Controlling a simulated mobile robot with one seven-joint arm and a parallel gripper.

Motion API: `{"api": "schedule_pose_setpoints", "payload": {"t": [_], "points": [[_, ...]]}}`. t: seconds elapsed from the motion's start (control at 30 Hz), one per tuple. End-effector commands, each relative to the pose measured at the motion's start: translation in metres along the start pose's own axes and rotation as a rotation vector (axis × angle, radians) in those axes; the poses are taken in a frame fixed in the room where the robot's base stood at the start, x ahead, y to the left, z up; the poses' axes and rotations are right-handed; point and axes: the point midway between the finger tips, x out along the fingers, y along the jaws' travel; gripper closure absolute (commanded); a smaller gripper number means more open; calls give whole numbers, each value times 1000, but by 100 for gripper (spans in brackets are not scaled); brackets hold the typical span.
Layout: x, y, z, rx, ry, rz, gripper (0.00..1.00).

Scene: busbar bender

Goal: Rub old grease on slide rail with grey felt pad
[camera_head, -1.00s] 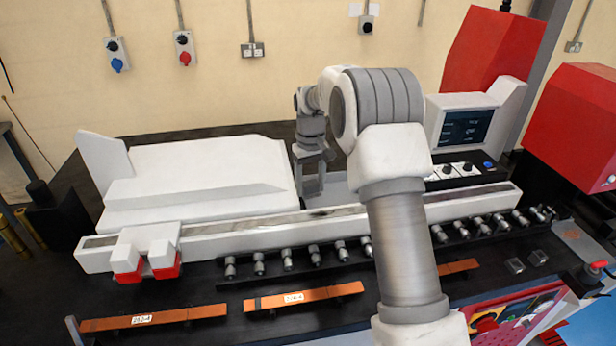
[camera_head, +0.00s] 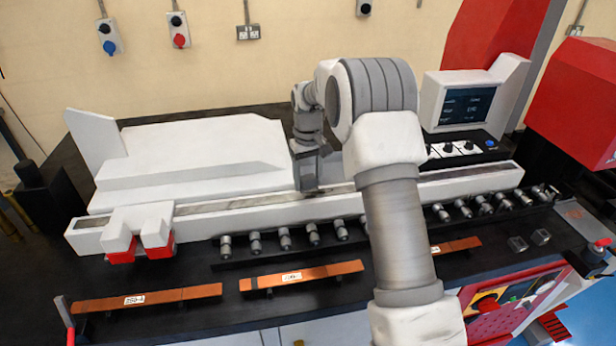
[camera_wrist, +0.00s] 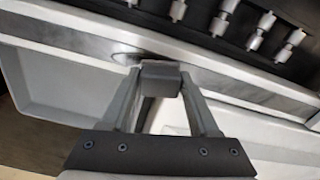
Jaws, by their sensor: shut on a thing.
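The slide rail (camera_head: 240,204) is a long grey strip set in a white beam across the bench; it also crosses the wrist view (camera_wrist: 62,38). A dark smear of old grease (camera_wrist: 127,58) shows on the rail beside the pad in the wrist view. My gripper (camera_head: 308,187) points down at the rail, left of my forearm. In the wrist view my gripper (camera_wrist: 160,88) is shut on the grey felt pad (camera_wrist: 161,76), a small dark grey block. The pad overlaps the rail's edge in that view; I cannot tell whether it touches.
A white carriage with red-tipped blocks (camera_head: 139,232) sits on the rail's left end. A row of metal rollers (camera_head: 284,239) runs along the front. Copper bars (camera_head: 302,276) lie nearer. A white housing (camera_head: 190,155) stands behind the rail, and a screen (camera_head: 466,106) at the right.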

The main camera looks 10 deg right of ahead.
Motion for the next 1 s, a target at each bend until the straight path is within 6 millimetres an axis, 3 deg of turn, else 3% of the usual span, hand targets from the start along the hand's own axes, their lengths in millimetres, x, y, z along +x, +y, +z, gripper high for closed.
{"api": "schedule_pose_setpoints", "payload": {"t": [1.0], "points": [[10, 0, 0, 0, -1, 0, 83]]}}
